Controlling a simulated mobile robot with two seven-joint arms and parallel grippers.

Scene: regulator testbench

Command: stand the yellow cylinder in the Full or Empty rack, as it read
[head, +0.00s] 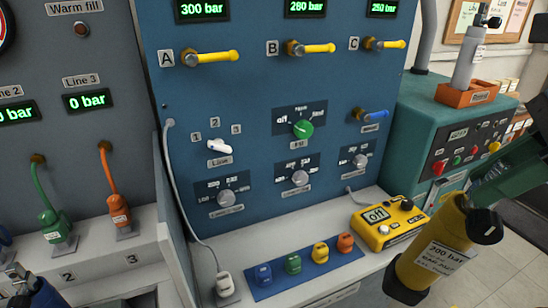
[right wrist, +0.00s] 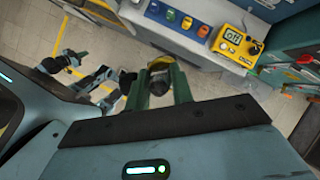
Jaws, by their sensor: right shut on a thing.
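The yellow cylinder (head: 430,255) has a white label that reads 200 bar and a black end. It is tilted in the lower right of the head view, in front of the bench's right end. My right gripper (head: 484,212), with dark green fingers, is shut on it near its upper end. In the right wrist view the cylinder (right wrist: 160,72) shows end-on between the green fingers. A blue and dark part at the lower left edge looks like my left gripper (head: 35,292); its jaws are not clear. I see no rack marked Full or Empty.
A yellow meter (head: 385,222) reading Off and a blue strip (head: 262,292) with several coloured plugs lie on the bench. Behind is the blue panel (head: 260,110) with valves and knobs. A teal cabinet (head: 420,120) bears an orange holder (head: 465,96) with a grey cylinder (head: 468,65).

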